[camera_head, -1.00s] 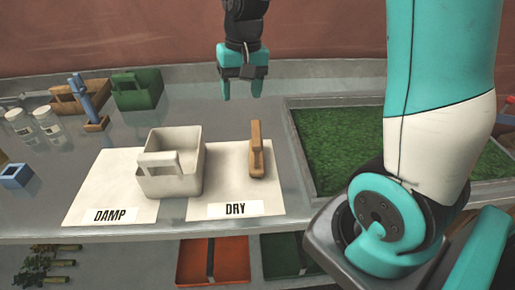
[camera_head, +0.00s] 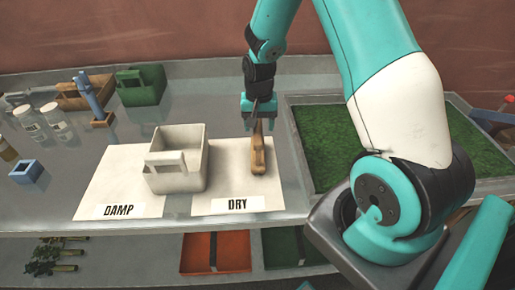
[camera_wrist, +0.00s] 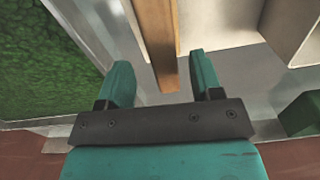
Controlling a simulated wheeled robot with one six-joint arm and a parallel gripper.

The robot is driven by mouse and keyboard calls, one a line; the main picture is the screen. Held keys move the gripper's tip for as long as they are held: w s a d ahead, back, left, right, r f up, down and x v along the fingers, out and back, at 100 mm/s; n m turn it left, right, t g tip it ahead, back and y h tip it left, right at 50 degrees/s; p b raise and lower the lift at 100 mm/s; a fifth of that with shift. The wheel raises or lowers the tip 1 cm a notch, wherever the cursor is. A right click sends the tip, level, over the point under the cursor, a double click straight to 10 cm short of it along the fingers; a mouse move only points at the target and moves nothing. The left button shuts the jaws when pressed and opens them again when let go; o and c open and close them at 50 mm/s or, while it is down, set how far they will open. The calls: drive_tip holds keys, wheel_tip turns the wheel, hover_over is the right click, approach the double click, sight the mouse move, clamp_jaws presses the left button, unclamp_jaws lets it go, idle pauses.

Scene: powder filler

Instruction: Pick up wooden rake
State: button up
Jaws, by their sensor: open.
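The wooden rake (camera_head: 259,158) is a brown wooden piece on the white mat marked DRY (camera_head: 237,204), right of the white caddy (camera_head: 163,177). In the head view my gripper (camera_head: 262,114) is over the rake's far end and hides part of it. In the wrist view the rake (camera_wrist: 157,38) runs from the top edge down to between my two teal fingertips (camera_wrist: 159,70). The fingers are apart, with visible room on both sides of the wood. I cannot tell the exact height gap.
The white caddy stands close by on the left, near the DAMP mat (camera_head: 100,197). A green turf tray (camera_head: 325,140) lies to the right. A green caddy (camera_head: 140,88), wooden caddy (camera_head: 80,95) and blue tool (camera_head: 87,92) stand at the back left.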

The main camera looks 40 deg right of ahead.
drive_tip(key=shift+a+f+p, duration=0.15)
drive_tip(key=shift+f+p, duration=0.45)
drive_tip(key=shift+f, duration=0.6)
drive_tip(key=shift+a+f+p, duration=0.1)
drive_tip(key=shift+f+p, duration=0.45)
drive_tip(key=shift+f, duration=0.65)
clamp_jaws()
